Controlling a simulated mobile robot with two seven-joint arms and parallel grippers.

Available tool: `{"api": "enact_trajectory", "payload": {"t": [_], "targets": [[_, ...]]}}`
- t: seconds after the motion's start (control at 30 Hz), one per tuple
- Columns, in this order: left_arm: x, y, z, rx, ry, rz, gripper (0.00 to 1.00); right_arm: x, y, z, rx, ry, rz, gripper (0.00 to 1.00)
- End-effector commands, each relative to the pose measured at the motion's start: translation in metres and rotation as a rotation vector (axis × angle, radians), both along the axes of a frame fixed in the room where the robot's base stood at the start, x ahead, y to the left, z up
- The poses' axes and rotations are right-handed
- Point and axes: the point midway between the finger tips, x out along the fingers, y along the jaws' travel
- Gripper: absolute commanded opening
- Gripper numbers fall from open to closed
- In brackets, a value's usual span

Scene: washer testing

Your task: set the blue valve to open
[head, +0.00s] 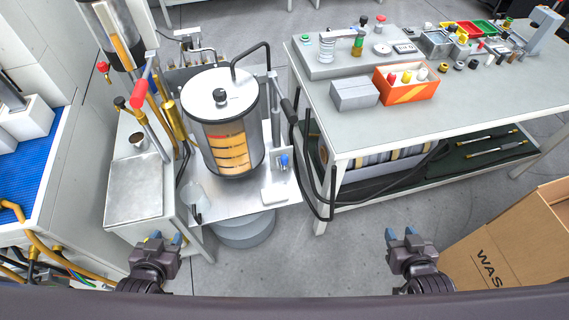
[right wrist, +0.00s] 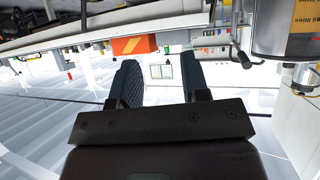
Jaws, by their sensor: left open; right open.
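The blue valve (head: 283,161) is a small blue knob at the right side of the test stand, just right of the clear cylinder (head: 232,150), in the head view. Its exact setting is too small to tell. My left gripper (head: 162,238) is open and empty at the lower left, in front of the stand and well away from the valve. My right gripper (head: 402,235) is open and empty at the lower right, below and right of the valve. Its two dark fingers (right wrist: 160,80) stand apart in the right wrist view, with nothing between them.
A grey workbench (head: 465,98) with an orange box (head: 408,92) stands at the right. Black hoses hang between bench and stand. A cardboard box (head: 510,240) is at the lower right. A red-handled lever (head: 139,94) rises at the left. The floor (head: 310,262) between my grippers is clear.

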Motion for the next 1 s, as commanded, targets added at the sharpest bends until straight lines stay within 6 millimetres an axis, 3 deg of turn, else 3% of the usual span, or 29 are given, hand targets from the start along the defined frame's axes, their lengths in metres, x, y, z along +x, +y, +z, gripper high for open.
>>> {"api": "enact_trajectory", "payload": {"t": [0.17,0.3,0.47,0.77,1.0], "targets": [[0.011,-0.001,-0.019,0.01,-0.04,-0.012,0.43,0.049,0.024,-0.008,0.258,-0.092,-0.005,0.39],[0.018,-0.003,-0.037,0.023,-0.067,-0.025,0.43,0.094,0.052,-0.012,0.579,-0.137,-0.003,0.39],[0.022,-0.004,-0.06,0.038,-0.081,-0.04,0.43,0.135,0.082,-0.019,0.945,-0.109,0.003,0.39],[0.021,-0.008,-0.113,0.062,-0.057,-0.071,0.43,0.192,0.131,-0.055,1.593,0.151,-0.049,0.39],[0.014,-0.011,-0.159,0.078,-0.005,-0.099,0.43,0.226,0.161,-0.102,2.04,0.496,-0.205,0.39]]}}
